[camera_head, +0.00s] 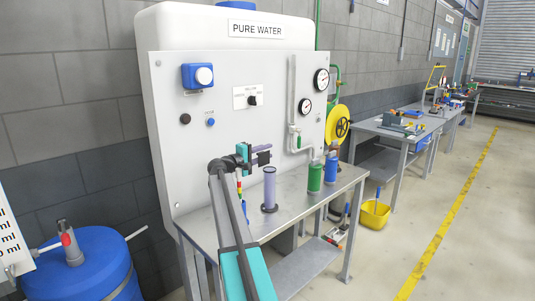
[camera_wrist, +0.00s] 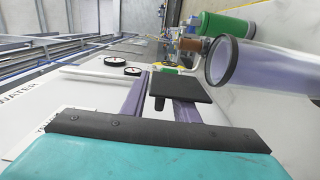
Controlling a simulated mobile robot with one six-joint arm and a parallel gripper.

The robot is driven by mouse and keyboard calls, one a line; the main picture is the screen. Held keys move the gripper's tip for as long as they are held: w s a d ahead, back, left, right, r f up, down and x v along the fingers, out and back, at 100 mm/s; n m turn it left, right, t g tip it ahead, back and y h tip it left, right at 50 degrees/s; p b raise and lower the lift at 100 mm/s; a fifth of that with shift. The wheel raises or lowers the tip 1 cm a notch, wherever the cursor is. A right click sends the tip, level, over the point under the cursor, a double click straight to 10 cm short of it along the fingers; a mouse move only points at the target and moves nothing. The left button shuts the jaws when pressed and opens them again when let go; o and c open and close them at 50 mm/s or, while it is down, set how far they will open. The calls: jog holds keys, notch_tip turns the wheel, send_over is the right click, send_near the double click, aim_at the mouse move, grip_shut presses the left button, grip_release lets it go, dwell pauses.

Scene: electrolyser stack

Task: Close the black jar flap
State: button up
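The jar is a clear, purple-tinted upright cylinder (camera_head: 269,187) on a black foot, on the steel bench. In the wrist view the jar (camera_wrist: 245,64) lies sideways at the upper right, its black-rimmed round mouth uncovered. A black square plate with a small stub, seemingly the flap (camera_wrist: 184,87), is left of that mouth in the wrist view. In the head view, a dark shape above the jar cannot be clearly told from my fingers. My gripper (camera_head: 262,153) has a teal body and purple fingers, which show apart with a gap. The plate partly hides one finger; contact is unclear.
The white panel (camera_head: 230,120) with gauges and switches stands close behind. The bench's right front (camera_head: 320,198) is clear. A yellow bucket (camera_head: 375,214) is on the floor.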

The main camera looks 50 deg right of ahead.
jog(key=a+b, duration=0.2)
jog(key=a, duration=1)
jog(key=shift+w+a, duration=0.35)
jog(key=shift+w, duration=0.1)
jog(key=shift+r, duration=0.1)
